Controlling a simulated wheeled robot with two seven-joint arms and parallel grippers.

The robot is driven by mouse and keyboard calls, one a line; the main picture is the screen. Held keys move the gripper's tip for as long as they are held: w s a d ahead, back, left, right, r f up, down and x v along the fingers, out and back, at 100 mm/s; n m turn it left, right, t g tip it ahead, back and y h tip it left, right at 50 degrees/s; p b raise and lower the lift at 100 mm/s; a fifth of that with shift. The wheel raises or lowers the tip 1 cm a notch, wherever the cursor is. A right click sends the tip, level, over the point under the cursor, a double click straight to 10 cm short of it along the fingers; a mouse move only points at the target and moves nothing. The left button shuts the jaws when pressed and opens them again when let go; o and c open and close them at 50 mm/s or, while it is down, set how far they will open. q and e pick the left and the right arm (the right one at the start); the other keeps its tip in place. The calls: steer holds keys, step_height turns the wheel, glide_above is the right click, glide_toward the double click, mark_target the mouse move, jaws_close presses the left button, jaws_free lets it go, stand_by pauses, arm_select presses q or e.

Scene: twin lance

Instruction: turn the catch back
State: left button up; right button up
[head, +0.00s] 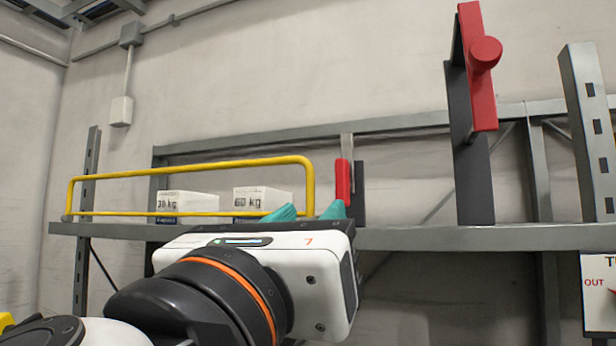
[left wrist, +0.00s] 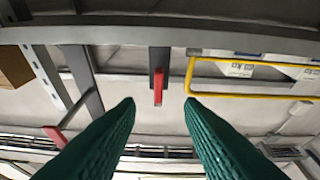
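My left gripper (head: 309,211) points away from me at shelf height, its two teal fingers apart with nothing seen between them. A small upright red piece (head: 343,182) on a dark post stands just beyond the right fingertip. In the left wrist view, the open gripper (left wrist: 160,104) has this red piece (left wrist: 158,87) ahead, in line with the gap; I see no contact. A larger red plate with a round knob (head: 485,54) tops a taller dark post at right; its red end (left wrist: 55,135) also shows in the left wrist view. I cannot tell which red part is the catch. My right gripper is out of view.
A yellow rail (head: 190,171) runs along the shelf at left, in front of white boxes marked 30 kg (head: 186,203) and 60 kg (head: 262,199). The grey shelf edge (head: 430,240) crosses behind my gripper. A sign reading OUT (head: 597,300) is at lower right.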

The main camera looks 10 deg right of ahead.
mark_target(340, 181)
arm_select(q)
steer(key=p+x, duration=0.2)
steer(key=x, duration=0.1)
steer(key=p+x, duration=0.2)
steer(key=x, duration=0.2)
steer(key=r+p+x, duration=0.1)
steer(key=p+x, duration=0.1)
steer(key=x, duration=0.2)
steer(key=shift+s, duration=0.15)
steer(key=shift+w+d+p, duration=0.3)
steer(key=shift+w+p, duration=0.05)
steer(key=shift+w, duration=0.05)
jaws_close()
